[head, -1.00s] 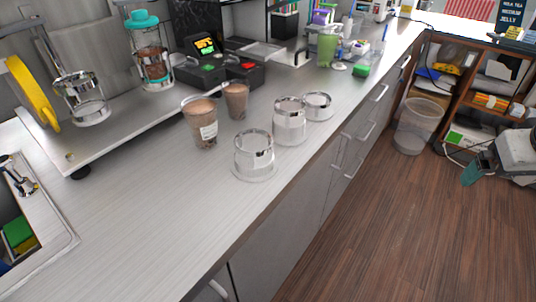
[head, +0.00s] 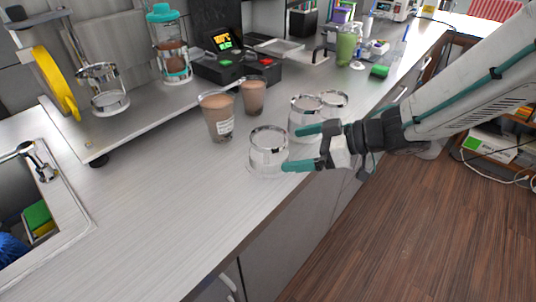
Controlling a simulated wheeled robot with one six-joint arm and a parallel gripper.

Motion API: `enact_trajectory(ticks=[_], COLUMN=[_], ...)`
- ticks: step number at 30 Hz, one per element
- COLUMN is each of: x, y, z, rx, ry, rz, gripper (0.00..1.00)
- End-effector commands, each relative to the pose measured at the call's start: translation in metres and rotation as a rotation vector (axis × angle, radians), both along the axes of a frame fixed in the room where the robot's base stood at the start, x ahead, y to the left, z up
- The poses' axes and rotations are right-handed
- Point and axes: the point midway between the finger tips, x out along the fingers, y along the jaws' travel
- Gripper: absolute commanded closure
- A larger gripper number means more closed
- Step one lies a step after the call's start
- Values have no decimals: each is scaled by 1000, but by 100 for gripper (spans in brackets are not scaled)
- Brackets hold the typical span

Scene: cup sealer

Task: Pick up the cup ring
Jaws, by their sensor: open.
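A clear cup ring with a shiny metal band (head: 268,147) stands upright near the counter's front edge. My gripper (head: 292,149) comes in from the right. It is open, with its two teal fingers apart, just at the right side of this ring. The lower fingertip overlaps the ring's lower right edge in the picture; I cannot tell whether it touches. The upper finger passes in front of a second similar ring (head: 303,106) and hides part of it. A third ring (head: 335,98) stands behind that one, partly hidden.
Two filled brown cups (head: 218,118) and (head: 254,97) stand left of and behind the rings. A sealer stand with a yellow wheel (head: 56,82) is at the left, above the sink (head: 40,205). The front left of the counter (head: 180,220) is clear.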

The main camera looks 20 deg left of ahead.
Motion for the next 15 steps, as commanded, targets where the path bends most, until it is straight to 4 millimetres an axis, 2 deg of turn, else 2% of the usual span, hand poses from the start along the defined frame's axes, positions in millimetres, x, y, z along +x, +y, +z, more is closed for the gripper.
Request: enact_trajectory(ticks=[9,15], x=[-6,-5], y=[41,57], z=[-14,-22], rx=[-1,-1], ry=[-2,-3], rz=[0,-3], gripper=[0,0])
